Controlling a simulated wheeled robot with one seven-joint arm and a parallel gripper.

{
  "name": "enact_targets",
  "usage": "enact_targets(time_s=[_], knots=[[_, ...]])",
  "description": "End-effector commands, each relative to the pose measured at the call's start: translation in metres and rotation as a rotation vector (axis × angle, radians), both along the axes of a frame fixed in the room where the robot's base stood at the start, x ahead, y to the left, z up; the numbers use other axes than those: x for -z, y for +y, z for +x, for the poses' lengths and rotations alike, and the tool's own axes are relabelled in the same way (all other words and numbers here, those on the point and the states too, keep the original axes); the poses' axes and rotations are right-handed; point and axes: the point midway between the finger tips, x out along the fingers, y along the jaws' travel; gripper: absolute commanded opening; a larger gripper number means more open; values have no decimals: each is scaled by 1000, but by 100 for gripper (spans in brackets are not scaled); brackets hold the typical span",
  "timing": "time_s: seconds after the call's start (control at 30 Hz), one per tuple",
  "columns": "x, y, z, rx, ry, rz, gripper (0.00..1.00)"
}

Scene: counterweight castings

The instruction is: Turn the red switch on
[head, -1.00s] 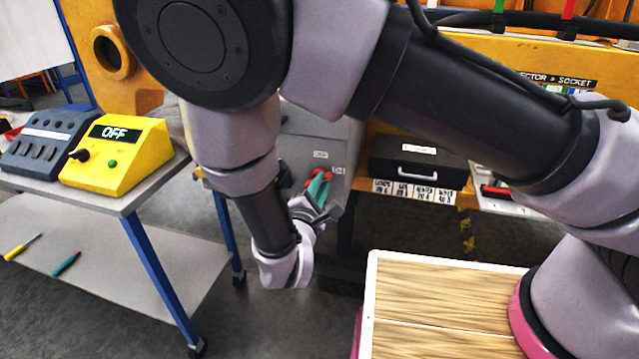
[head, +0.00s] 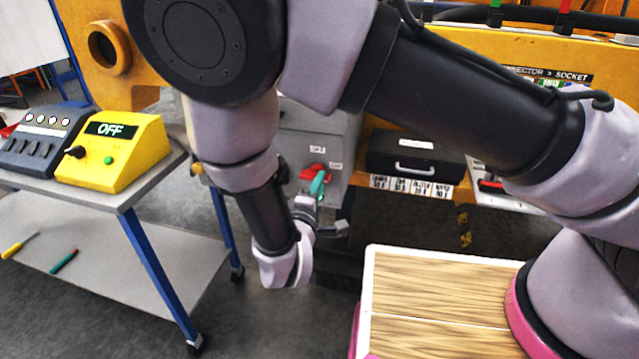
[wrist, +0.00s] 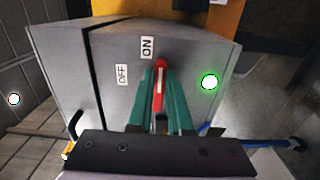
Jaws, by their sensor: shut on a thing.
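The red switch (wrist: 160,75) is a lever on the front of a grey cabinet (wrist: 200,50). It also shows in the head view (head: 312,170), partly covered by my gripper. My gripper (wrist: 160,98) has its teal fingers closed on both sides of the lever. In the wrist view the lever points up, its tip just below and right of the ON label (wrist: 147,47). The OFF label (wrist: 123,74) is farther left. A round green lamp (wrist: 209,82) glows right of the lever. The lever's base is hidden between the fingers.
A yellow box (head: 115,150) with an OFF display and a dark switch box (head: 45,140) stand on a cart at left. A black case (head: 415,160) sits on a shelf right of the cabinet. A wood-topped surface (head: 440,290) is at lower right.

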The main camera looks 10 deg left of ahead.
Motion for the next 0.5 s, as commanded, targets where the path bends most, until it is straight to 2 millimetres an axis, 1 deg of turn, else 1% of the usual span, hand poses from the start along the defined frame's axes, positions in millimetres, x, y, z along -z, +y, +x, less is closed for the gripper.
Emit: enact_targets(time_s=[0.4,0.43,0.5], knots=[[2,1,-1,-3,3,6,0],[2,1,-1,-3,3,6,25],[1,1,-1,-3,3,6,48]])
